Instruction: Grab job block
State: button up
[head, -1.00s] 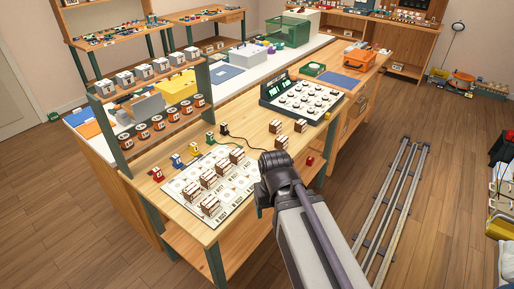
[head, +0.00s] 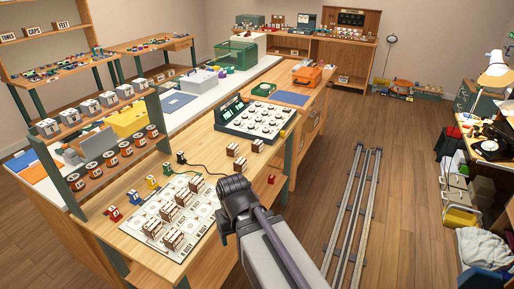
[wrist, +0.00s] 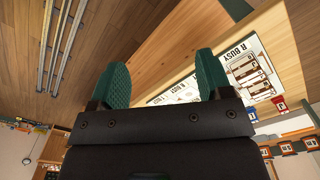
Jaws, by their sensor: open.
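Several brown-and-white blocks stand in a row on the printed white mat (head: 207,210) in the head view, the front one (head: 174,239) near the mat's front end. Other similar blocks stand off the mat, one (head: 240,164) just beyond my arm. I cannot tell which is the job block. My gripper (wrist: 162,68) is open and empty in the wrist view, its two green fingers wide apart. In that view, mat and blocks (wrist: 247,72) lie right of the fingers, apart from them. In the head view my arm's end is at the table's right edge; the fingertips are hidden.
A green dial panel (head: 255,117) stands on the table beyond the blocks. Small red, yellow, blue and dark pieces line the mat's left side, with a black cable nearby. A shelf rack (head: 108,150) bounds the left. Floor rails (head: 352,215) run at right.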

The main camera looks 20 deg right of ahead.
jog(key=shift+o, duration=0.3)
jog(key=shift+o, duration=1.1)
